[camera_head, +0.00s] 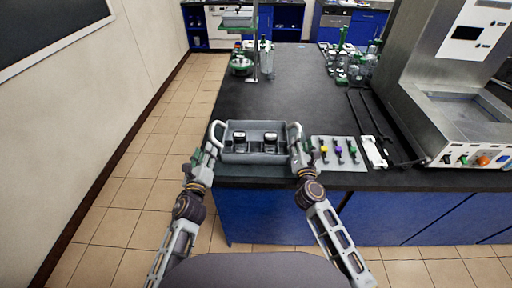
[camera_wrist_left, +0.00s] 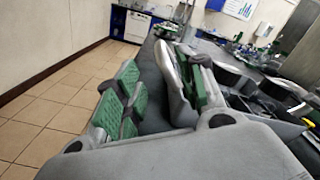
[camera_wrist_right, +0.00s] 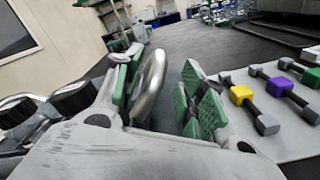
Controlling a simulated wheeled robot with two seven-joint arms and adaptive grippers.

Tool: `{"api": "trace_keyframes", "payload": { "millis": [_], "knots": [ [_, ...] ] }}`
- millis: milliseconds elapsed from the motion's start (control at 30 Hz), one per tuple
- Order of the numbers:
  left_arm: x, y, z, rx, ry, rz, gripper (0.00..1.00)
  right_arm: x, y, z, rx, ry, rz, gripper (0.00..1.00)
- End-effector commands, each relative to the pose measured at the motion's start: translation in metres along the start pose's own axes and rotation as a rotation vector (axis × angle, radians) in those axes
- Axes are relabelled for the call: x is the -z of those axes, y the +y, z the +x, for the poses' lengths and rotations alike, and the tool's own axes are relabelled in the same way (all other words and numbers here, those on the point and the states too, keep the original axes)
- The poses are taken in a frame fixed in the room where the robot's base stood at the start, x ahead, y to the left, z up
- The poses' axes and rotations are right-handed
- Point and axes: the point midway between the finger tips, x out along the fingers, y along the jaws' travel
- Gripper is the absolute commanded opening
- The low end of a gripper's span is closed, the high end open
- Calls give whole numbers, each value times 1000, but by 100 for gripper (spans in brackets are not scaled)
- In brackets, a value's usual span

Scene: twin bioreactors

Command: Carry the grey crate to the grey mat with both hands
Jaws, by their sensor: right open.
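The grey crate (camera_head: 255,157) sits at the near left end of the dark counter, with two dark-topped items in it and a pale loop handle at each end. My left gripper (camera_head: 207,152) is at its left handle. In the left wrist view the handle (camera_wrist_left: 176,88) stands between spread green-padded fingers, closer to the right one. My right gripper (camera_head: 304,160) is at the right handle. In the right wrist view that handle (camera_wrist_right: 151,82) stands between open fingers, nearer the left pad. I cannot clearly make out a separate grey mat.
A light grey board (camera_head: 345,163) with several coloured-block tools lies just right of the crate. A steel machine (camera_head: 455,100) stands further right. Glassware with green fittings (camera_head: 350,68) and a stand (camera_head: 253,50) are at the back. The counter middle (camera_head: 290,95) is clear.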

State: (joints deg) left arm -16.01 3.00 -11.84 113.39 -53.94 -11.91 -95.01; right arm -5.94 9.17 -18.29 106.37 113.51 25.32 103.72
Motion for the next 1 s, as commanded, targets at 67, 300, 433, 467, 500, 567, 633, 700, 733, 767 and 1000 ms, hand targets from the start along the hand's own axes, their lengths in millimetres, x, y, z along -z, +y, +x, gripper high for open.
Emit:
{"api": "trace_keyframes", "payload": {
  "millis": [67, 300, 433, 467, 500, 567, 633, 700, 733, 767, 1000],
  "knots": [
    [0, 0, 0, 0, 0, 0, 39, 0, 0, -7, 1, 1, 1, 41],
    [0, 0, 0, 0, 0, 0, 39, 1, 0, -27, 1, 2, 1, 41],
    [0, 0, 0, 0, 0, 0, 39, 1, 0, -36, 1, 2, 2, 41],
    [0, 0, 0, 0, 0, 0, 39, 1, 0, -38, 1, 2, 2, 41],
    [0, 0, 0, 0, 0, 0, 39, 1, 0, -40, 1, 1, 2, 41],
    [0, 0, 0, 0, 0, 0, 39, 0, 0, -42, 1, 1, 2, 41],
    [0, 0, 0, 0, 0, 0, 39, 0, 0, -44, 1, 1, 1, 41],
    [0, 0, 0, 0, 0, 0, 39, 0, 0, -46, 1, 0, 1, 41],
    [0, 0, 0, 0, 0, 0, 39, 0, 0, -46, 0, 0, 1, 41],
    [0, 0, 0, 0, 0, 0, 39, 0, 0, -46, 0, 0, 1, 41],
    [0, 0, 0, 0, 0, 0, 39, 0, 0, -46, 0, 0, 1, 41]
  ]
}}
